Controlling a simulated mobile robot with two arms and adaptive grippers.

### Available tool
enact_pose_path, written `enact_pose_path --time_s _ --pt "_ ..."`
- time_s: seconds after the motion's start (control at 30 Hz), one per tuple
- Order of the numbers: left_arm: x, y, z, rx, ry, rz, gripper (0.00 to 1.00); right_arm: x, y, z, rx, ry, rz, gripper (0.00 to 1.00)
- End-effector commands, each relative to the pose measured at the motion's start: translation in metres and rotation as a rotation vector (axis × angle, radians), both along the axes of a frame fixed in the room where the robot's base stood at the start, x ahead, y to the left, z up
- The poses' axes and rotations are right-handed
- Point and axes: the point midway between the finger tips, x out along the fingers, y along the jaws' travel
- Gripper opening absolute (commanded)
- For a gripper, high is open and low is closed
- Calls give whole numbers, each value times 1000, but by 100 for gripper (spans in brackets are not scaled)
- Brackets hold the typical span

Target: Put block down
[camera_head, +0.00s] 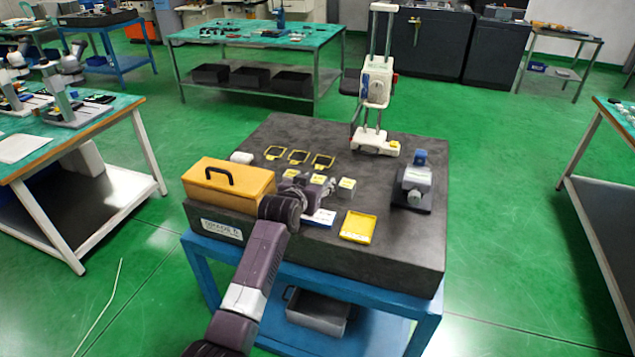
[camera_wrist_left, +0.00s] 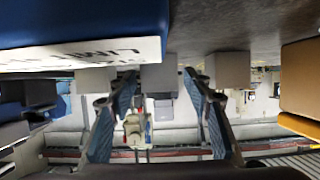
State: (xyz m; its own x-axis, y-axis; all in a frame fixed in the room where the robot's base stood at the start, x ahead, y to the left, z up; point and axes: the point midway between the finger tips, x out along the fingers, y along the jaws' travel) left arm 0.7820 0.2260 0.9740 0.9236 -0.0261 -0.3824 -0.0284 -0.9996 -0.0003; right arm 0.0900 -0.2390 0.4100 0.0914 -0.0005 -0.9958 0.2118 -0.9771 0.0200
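My left gripper (camera_head: 322,184) reaches low over the dark slab (camera_head: 405,255) from the front. In the left wrist view, which is upside down, its two fingers (camera_wrist_left: 160,82) are apart. A grey block (camera_wrist_left: 158,76) stands on the slab between the fingertips, with narrow gaps at its sides. Another grey block (camera_wrist_left: 228,70) shows to its right and one (camera_wrist_left: 97,80) to its left. The gripper partly hides the middle block there. My right gripper is not in view.
A yellow case (camera_head: 225,182) stands left of the gripper. A blue and white box (camera_head: 320,218) and a yellow tray (camera_head: 358,227) lie in front. Yellow frames (camera_head: 298,157) lie behind. A tall stand (camera_head: 375,90) and a grey device (camera_head: 414,185) occupy the back and right. The slab's front right is clear.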

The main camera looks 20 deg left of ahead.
Motion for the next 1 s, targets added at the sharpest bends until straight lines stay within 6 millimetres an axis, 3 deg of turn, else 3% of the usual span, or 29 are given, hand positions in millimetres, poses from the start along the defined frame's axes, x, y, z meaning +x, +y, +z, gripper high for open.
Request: enact_pose_path --time_s 0.2,0.37,1.0 --pt "0 0 5 0 -1 0 46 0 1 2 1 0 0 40" --pt "-12 1 7 1 0 0 46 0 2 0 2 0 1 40" --pt "-97 3 43 1 -1 0 46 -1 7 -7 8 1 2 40"
